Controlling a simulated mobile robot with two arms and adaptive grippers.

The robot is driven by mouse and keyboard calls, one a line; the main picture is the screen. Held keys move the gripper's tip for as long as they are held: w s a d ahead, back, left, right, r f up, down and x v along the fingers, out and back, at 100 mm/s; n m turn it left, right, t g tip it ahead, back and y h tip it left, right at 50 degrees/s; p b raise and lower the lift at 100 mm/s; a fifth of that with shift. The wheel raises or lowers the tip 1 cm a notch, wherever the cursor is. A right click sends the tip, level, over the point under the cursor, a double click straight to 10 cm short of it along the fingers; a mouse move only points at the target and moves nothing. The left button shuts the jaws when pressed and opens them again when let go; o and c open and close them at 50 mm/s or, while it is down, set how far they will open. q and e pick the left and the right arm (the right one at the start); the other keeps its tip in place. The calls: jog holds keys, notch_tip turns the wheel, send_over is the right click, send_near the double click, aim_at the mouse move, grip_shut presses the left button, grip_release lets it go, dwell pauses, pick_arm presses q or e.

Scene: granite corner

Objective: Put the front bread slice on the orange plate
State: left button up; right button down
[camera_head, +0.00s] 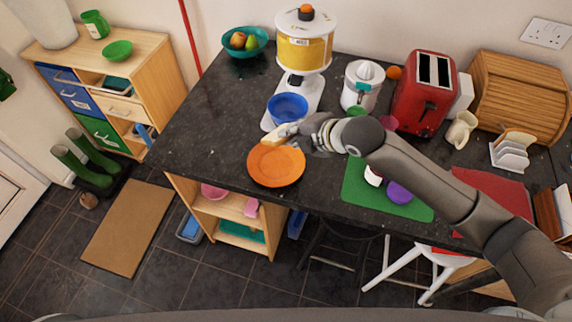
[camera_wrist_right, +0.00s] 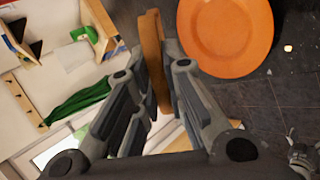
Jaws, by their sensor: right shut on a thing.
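The orange plate (camera_head: 276,168) lies flat and empty on the dark counter, left of the middle. It also shows in the right wrist view (camera_wrist_right: 228,36). My right gripper (camera_head: 298,130) is just behind the plate, in front of the blue bowl. It is shut on a bread slice (camera_head: 275,135), which points left above the plate's back edge. In the right wrist view the slice (camera_wrist_right: 152,62) stands edge-on between the fingers, beside the plate. Another bread slice (camera_head: 517,138) sits in the white toast rack (camera_head: 509,156) at the right. My left gripper is out of view.
A white and yellow mixer (camera_head: 304,45) with a blue bowl (camera_head: 288,107) stands behind the gripper. A juicer (camera_head: 362,86), a red toaster (camera_head: 425,92) and a bread box (camera_head: 520,90) line the back. A green mat (camera_head: 405,205) lies right of the plate. The counter left of the plate is clear.

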notch_tip(320, 180, down, 8)
jog(key=b, duration=0.6)
jog(key=shift+r, duration=0.1)
jog(key=shift+f+b, duration=0.4)
jog(key=shift+f, duration=0.05)
jog(key=c, duration=1.7)
grip_release()
jog(key=shift+r, duration=0.1)
jog(key=p+v, duration=0.7)
jog(key=v, duration=0.1)
